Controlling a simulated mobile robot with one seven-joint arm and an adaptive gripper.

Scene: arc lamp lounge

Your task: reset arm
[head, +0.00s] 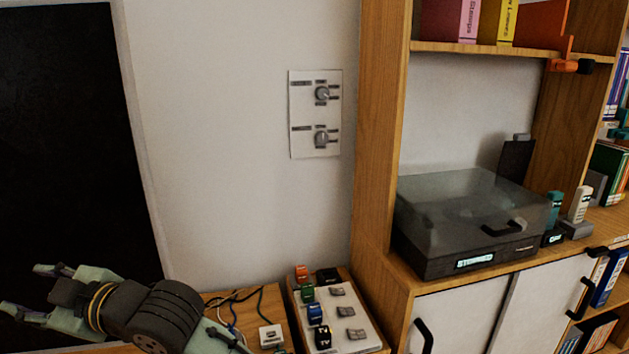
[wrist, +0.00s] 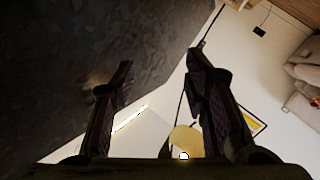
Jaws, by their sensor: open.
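My gripper (head: 22,289) is at the lower left of the head view, its pale green fingers pointing left in front of the dark panel. The fingers are spread apart with nothing between them. In the wrist view my gripper (wrist: 158,75) shows as two dark fingers with a wide gap. Through and around that gap I see a dark mottled surface, a pale wall and a yellow lamp-like shape. My arm's wrist section lies over the left end of the low wooden surface, and part of it runs out of the frame.
A cabinet to the right carries a record player (head: 470,218) and phones. A switch panel (head: 315,114) is on the wall.

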